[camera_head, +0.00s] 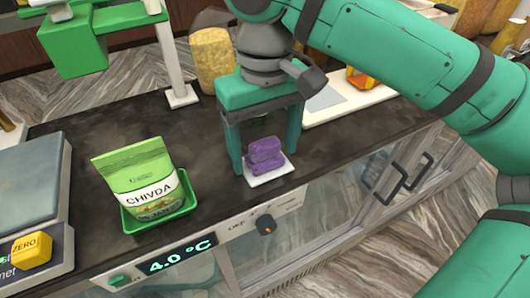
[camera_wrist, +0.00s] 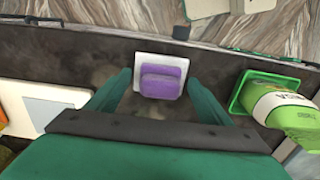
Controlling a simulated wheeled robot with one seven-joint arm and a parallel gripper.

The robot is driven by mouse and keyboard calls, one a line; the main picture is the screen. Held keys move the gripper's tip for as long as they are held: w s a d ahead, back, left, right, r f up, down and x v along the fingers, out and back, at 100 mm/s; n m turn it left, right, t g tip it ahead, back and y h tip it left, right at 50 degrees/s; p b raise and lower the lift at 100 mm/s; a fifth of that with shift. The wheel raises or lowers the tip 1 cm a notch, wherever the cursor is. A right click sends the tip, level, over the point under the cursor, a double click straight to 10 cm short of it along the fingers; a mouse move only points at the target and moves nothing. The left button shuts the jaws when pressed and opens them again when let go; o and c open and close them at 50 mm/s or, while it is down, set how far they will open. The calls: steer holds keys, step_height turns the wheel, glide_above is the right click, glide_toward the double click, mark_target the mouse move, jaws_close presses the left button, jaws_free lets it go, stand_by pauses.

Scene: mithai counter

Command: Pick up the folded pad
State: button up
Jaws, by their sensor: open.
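The folded pad (camera_head: 264,156) is purple and looks stacked in two layers. It sits on a small white square tile (camera_head: 278,174) near the front edge of the dark counter. My gripper (camera_head: 265,166) points down over it, with its two green fingers apart. In the head view one finger is left of the pad and the other is to its right. In the wrist view the pad (camera_wrist: 160,82) lies between and just beyond the fingertips (camera_wrist: 162,88). I cannot tell whether either finger touches it.
A green Chivda packet (camera_head: 143,178) stands in a green tray (camera_head: 127,215) to the left. A scale with a yellow ZERO button (camera_head: 32,248) is at the far left. A jar-like yellow container (camera_head: 211,60) stands behind. A white board (camera_head: 335,104) lies back right.

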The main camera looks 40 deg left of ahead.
steer(key=c, duration=1.1)
steer(key=shift+r, duration=0.15)
steer(key=shift+r, duration=0.6)
steer(key=shift+s+d+r, duration=0.25)
steer(key=shift+s+r, duration=1.7)
steer(key=shift+s, duration=0.4)
steer(key=shift+s+d+r, duration=0.3)
steer(key=shift+s+r, duration=1.6)
steer(key=shift+s, duration=0.4)
steer(key=shift+s+d+r, duration=0.25)
steer(key=shift+s+r, duration=1.7)
steer(key=shift+s, duration=0.4)
